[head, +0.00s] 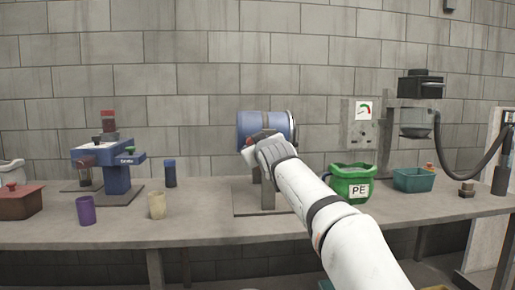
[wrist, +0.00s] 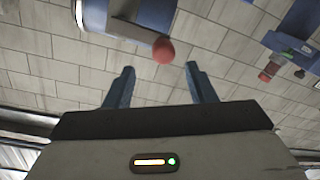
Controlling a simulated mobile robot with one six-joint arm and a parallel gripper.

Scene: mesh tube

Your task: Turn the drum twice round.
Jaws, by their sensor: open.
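The blue drum (head: 262,125) is mounted on a stand (head: 267,195) on the bench. It lies on its side and has a pale rim at its right end. In the wrist view the drum (wrist: 135,18) is at the top, with a red ball-shaped knob (wrist: 163,50) at its near corner. My gripper (wrist: 160,78) is open and empty, and the knob appears just beyond and between its fingertips. I cannot tell whether it touches. In the head view my arm hides the lower part of the drum and some of the stand.
On the bench (head: 120,225), a blue machine (head: 117,178), a purple cup (head: 85,211), a beige cup (head: 157,205) and a dark blue container (head: 170,173) stand left. A green bag marked PE (head: 351,183) and a teal bin (head: 413,179) stand right. A hose hangs at the far right.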

